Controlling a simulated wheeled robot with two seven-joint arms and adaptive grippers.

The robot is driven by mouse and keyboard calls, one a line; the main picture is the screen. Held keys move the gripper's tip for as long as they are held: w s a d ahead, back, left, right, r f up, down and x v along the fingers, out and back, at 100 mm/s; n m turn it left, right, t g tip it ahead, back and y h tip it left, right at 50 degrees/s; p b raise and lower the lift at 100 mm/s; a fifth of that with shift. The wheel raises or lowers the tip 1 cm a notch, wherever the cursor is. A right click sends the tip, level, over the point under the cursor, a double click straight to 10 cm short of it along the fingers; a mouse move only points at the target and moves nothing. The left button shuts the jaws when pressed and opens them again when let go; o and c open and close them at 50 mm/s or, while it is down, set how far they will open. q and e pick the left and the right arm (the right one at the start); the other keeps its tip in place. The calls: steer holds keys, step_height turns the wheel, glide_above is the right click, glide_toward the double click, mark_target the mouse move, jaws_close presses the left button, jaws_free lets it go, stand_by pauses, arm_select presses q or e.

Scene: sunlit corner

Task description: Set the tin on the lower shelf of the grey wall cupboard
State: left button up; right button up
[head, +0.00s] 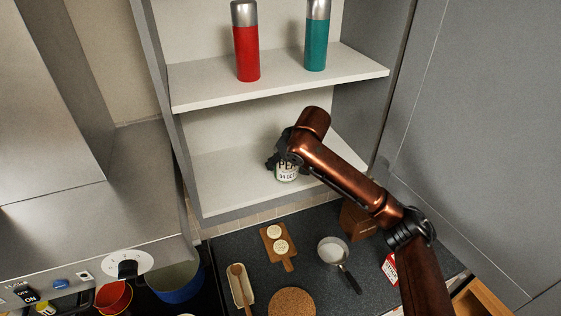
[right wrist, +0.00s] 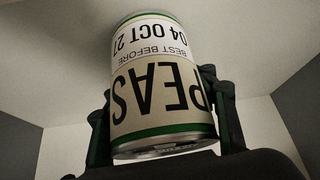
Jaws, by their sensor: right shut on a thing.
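The tin (head: 287,173), a can labelled PEAS, is at the lower shelf (head: 228,187) of the grey wall cupboard (head: 158,70). My right gripper (head: 284,160) is shut on it, and its arm comes in from the right. In the right wrist view the tin (right wrist: 160,85) sits between the two fingers (right wrist: 165,120), label upside down in the picture. I cannot tell whether the tin's base touches the shelf. My left gripper is not in view.
A red flask (head: 246,45) and a teal flask (head: 316,40) stand on the upper shelf (head: 200,87). Below, the counter (head: 240,256) holds a board (head: 289,264) with round pieces, a small pan (head: 332,250) and a red-white box (head: 390,268). The lower shelf's left part is clear.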

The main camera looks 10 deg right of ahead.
steer(key=shift+a, duration=0.1)
steer(key=o, duration=1.4)
steer(key=shift+w+a+f, duration=0.1)
steer(key=shift+w, duration=0.1)
steer(key=o, duration=0.3)
steer(key=shift+s, duration=0.15)
steer(key=shift+r, duration=0.4)
steer(key=b+v, duration=0.4)
steer(key=v, duration=0.6)
steer(key=shift+s+d+r, duration=0.1)
steer(key=shift+s+d, duration=0.05)
steer(key=shift+d, duration=0.05)
steer(key=shift+s+d+r, duration=0.1)
steer(key=shift+s+r, duration=0.2)
steer(key=shift+r, duration=0.15)
